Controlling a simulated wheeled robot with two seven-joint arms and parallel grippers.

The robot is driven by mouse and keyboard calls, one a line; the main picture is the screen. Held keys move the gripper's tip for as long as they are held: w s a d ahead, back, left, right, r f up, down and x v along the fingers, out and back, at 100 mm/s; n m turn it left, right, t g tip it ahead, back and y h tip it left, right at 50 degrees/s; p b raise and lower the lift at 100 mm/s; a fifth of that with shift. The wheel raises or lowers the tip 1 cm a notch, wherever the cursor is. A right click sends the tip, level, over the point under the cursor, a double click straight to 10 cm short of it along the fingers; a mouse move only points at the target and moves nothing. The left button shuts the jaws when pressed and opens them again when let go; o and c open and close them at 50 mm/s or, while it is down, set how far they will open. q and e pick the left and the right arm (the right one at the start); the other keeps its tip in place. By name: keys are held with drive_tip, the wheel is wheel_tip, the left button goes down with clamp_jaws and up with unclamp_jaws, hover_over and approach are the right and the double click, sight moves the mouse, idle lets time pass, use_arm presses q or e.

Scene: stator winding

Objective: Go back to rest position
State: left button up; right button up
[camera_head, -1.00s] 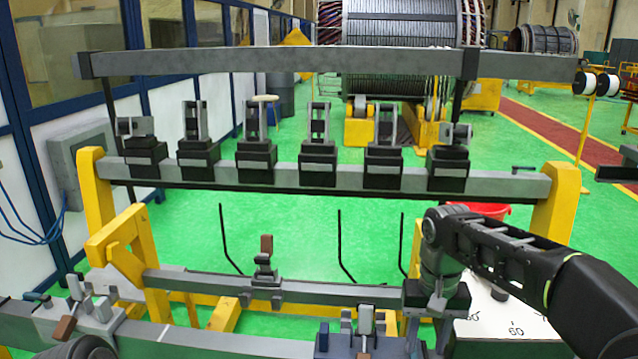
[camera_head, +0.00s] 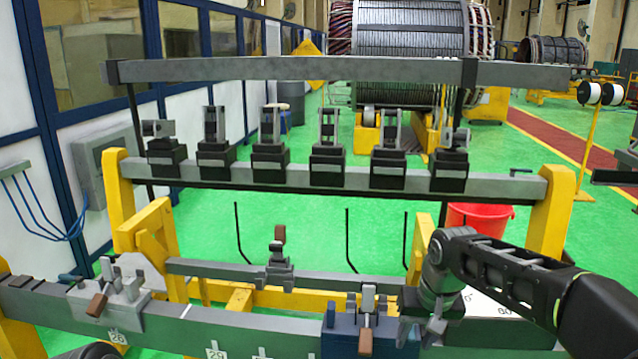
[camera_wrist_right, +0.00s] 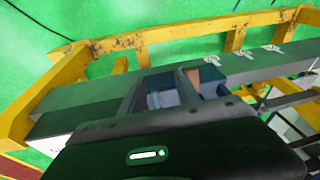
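My right arm comes in from the right in the head view, and its wrist hangs down above the front beam. My right gripper (camera_wrist_right: 160,92) shows in the right wrist view as two dark fingers set apart, with no held object seen between them. A dark blue clamp block (camera_head: 342,334) with a brown-handled toggle (camera_head: 366,335) sits on the front beam (camera_head: 250,335), just left of the right wrist in the head view. Blue parts also show past the fingers in the right wrist view. My left gripper is not in view.
A yellow-legged rack carries several black clamps (camera_head: 327,165) on its grey rail (camera_head: 230,182). Another toggle clamp (camera_head: 112,290) is at the left of the front beam. A red bucket (camera_head: 480,219) stands behind my right arm. Green floor shows between the beams.

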drive_tip(key=s+a+f+t+y, duration=0.1)
drive_tip(key=a+f, duration=0.2)
drive_tip(key=f, duration=0.4)
drive_tip(key=s+a+f+n+y, duration=0.1)
drive_tip(key=a+f, duration=0.3)
drive_tip(key=f, duration=0.4)
drive_tip(key=s+a+f+t+y, duration=0.1)
drive_tip(key=a+f, duration=0.2)
drive_tip(key=f, duration=0.4)
drive_tip(key=s+f+g, duration=0.1)
drive_tip(key=s+f, duration=0.4)
drive_tip(key=s, duration=0.3)
drive_tip(key=s+a+f+m+g, duration=0.1)
drive_tip(key=s+f, duration=0.4)
drive_tip(key=s, duration=0.4)
drive_tip(key=s+f+m+g, duration=0.1)
drive_tip(key=s+f, duration=0.5)
drive_tip(key=s, duration=0.2)
drive_tip(key=shift+s+a+g, duration=0.25)
drive_tip(key=shift+s+g, duration=0.15)
